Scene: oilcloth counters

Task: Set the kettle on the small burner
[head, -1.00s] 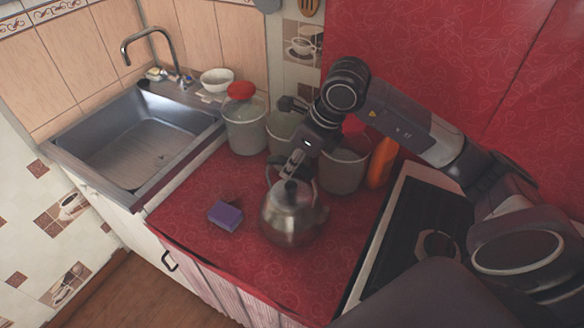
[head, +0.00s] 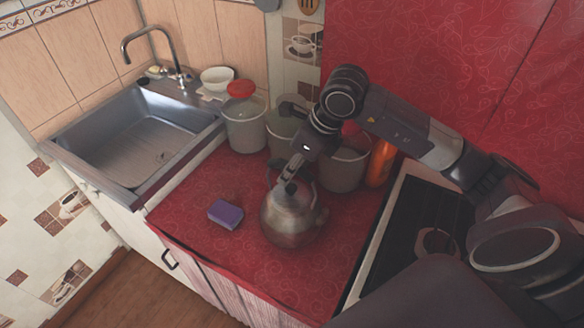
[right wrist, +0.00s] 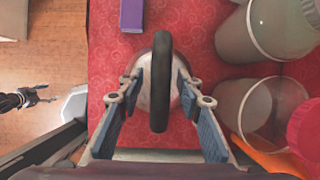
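The metal kettle (head: 290,222) stands upright on the red counter, left of the hob. Its spout points right in the head view. My right gripper (head: 284,178) is at the kettle's raised handle. In the right wrist view, the dark handle (right wrist: 160,80) runs between the two fingers of my right gripper (right wrist: 158,88), with a gap on each side; the fingers are open. The black hob (head: 405,235) shows one burner ring (head: 437,243); my right arm hides the rest. A dark gripper-like part (right wrist: 20,98), probably my left gripper, is over the floor; its opening is unclear.
A purple sponge (head: 225,214) lies left of the kettle. Several pails, including one by the sink (head: 245,125), stand behind it with an orange bottle (head: 381,162). The sink (head: 140,135) is at left. Bare counter lies in front of the kettle.

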